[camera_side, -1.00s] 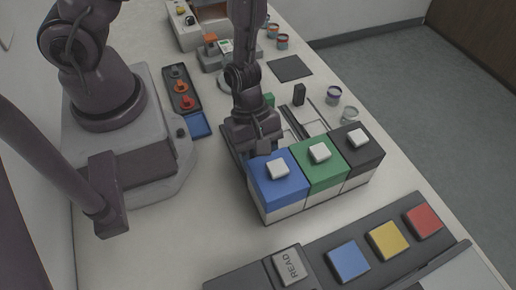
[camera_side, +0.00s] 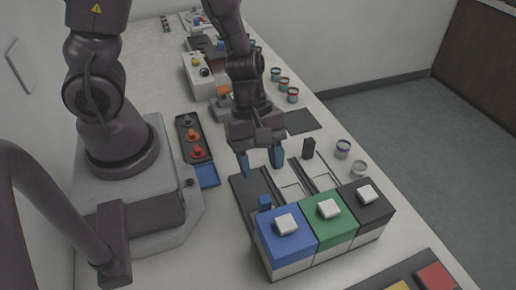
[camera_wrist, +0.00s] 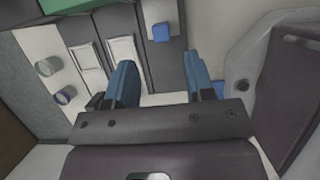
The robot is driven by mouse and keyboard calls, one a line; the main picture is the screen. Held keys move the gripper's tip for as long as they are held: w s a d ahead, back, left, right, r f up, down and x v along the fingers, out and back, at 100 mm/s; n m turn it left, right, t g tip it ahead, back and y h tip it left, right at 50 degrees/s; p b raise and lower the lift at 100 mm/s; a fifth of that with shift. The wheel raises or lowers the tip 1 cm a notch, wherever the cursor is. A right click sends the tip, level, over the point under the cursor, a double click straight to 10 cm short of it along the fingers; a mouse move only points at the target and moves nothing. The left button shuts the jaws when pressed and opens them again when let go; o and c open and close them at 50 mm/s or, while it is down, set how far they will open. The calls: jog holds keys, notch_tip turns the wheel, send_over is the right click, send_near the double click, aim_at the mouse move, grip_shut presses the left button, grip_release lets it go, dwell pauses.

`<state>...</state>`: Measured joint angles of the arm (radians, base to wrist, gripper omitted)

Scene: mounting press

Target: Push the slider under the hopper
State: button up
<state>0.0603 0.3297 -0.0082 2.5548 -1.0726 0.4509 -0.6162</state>
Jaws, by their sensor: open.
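Three hoppers stand in a row: blue (camera_side: 280,247), green (camera_side: 322,231) and black (camera_side: 375,209), each with a white knob on top. Sliding lanes run back from them. In the blue hopper's lane, a small blue block (camera_side: 265,202) stands close behind the blue hopper; it also shows in the wrist view (camera_wrist: 160,32). A black block (camera_side: 308,148) stands at the far end of the black hopper's lane. My gripper (camera_side: 261,165) is open and empty above the lanes, behind the blue block. Its blue fingers (camera_wrist: 160,75) are wide apart. No green block is visible now.
Two small jars (camera_side: 343,149) stand right of the lanes. A dark mat (camera_side: 299,121) lies behind. A button panel (camera_side: 405,284) is in front.

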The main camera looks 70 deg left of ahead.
jog(key=shift+v, duration=1.05)
jog(key=s+a+r+m+t+y, duration=0.1)
jog(key=a+r+m+t+y, duration=0.1)
jog(key=r+m, duration=0.7)
jog(key=s+a+r+m+t+y, duration=0.2)
jog(key=a+r+m, duration=0.3)
jog(key=r+m, duration=0.4)
notch_tip(320, 180, up, 3)
jog(key=shift+f+t+y, duration=0.1)
jog(key=shift+t+y, duration=0.2)
jog(key=shift+t, duration=0.5)
jog(key=shift+a, duration=0.15)
